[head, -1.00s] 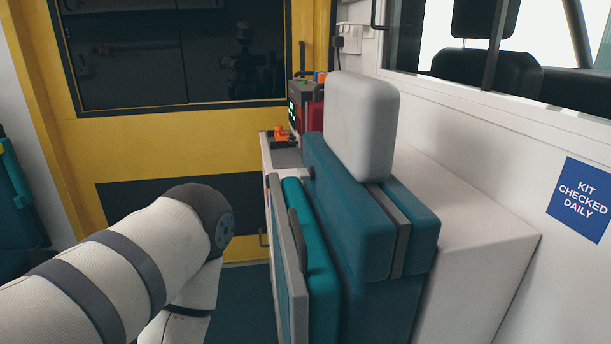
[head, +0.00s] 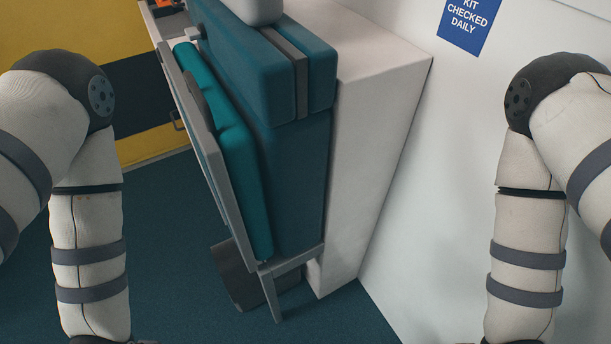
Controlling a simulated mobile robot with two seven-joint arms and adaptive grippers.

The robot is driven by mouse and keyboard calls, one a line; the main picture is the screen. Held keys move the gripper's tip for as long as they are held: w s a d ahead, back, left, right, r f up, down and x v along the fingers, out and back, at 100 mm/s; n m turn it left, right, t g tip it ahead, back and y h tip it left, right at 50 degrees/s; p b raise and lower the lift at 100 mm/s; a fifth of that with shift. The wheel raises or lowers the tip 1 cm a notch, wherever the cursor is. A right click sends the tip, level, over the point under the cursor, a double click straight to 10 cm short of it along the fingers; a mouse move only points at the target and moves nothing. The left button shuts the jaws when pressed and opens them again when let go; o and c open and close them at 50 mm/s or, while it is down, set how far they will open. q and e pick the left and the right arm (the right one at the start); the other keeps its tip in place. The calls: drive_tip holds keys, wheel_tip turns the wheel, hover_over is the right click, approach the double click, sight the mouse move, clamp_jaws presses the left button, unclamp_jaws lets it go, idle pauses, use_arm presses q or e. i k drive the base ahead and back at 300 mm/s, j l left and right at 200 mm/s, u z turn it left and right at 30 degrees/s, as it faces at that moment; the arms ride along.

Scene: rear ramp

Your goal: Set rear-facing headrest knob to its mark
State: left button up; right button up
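The light grey headrest (head: 258,9) shows only its lower end at the top edge of the head view. It sits above the teal seat back (head: 250,75), which has a grey strip down its side. A small grey fitting (head: 193,33) sticks out at the seat back's upper left edge; I cannot tell whether it is the knob. No mark can be made out. My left arm hangs at the left and my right arm at the right, both apart from the seat. Both grippers are below the frame.
A folded teal seat cushion (head: 222,150) with a grey frame (head: 205,145) stands along the seat's left side. A white cabinet (head: 375,120) and a white wall with a blue sign (head: 468,22) are to the right. Dark teal floor (head: 165,225) is clear at the left.

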sight(197, 32)
drive_tip(key=k+j+z, duration=0.2)
drive_tip(key=j, duration=0.2)
drive_tip(key=j+z, duration=0.15)
drive_tip(key=j, duration=0.25)
drive_tip(key=k+j+z, duration=0.4)
drive_tip(key=j, duration=0.3)
drive_tip(key=j+z, duration=0.3)
drive_tip(key=j, duration=0.4)
drive_tip(key=k+j+z, duration=0.1)
drive_tip(key=j+z, duration=0.15)
drive_tip(key=j, duration=0.45)
drive_tip(key=i+j+z, duration=0.2)
drive_tip(key=j, duration=0.25)
drive_tip(key=j+z, duration=0.2)
drive_tip(key=j, duration=0.3)
drive_tip(key=i+j+z, duration=0.2)
drive_tip(key=j, duration=0.3)
drive_tip(key=l+u, duration=0.2)
drive_tip(key=l, duration=0.25)
drive_tip(key=l+u, duration=0.15)
drive_tip(key=l, duration=0.35)
drive_tip(key=k+l+u, duration=0.2)
drive_tip(key=l, duration=0.25)
drive_tip(key=l+u, duration=0.15)
drive_tip(key=l, duration=0.3)
drive_tip(key=k+l+u, duration=0.2)
drive_tip(key=l, duration=0.25)
